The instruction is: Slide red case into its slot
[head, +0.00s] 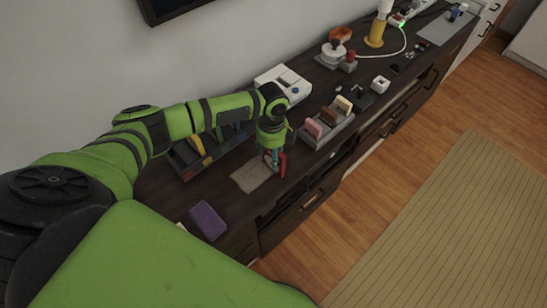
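My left gripper (274,160) points down over the front part of the dark dresser, above a flat brown-grey mat (252,177). A thin red case (283,166) stands upright at its fingertips and appears gripped there, though the gripper's body partly covers the contact. A dark slotted rack (181,167) lies left of the gripper, towards the wall. It holds cases with yellow, red and blue showing, and my arm hides part of it. My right gripper is out of view.
A grey tray (328,139) with pink, brown and cream blocks stands just right of the gripper. A white device (290,82) is behind it. A purple block (208,221) lies near the front left. The dresser's front edge is close to the red case.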

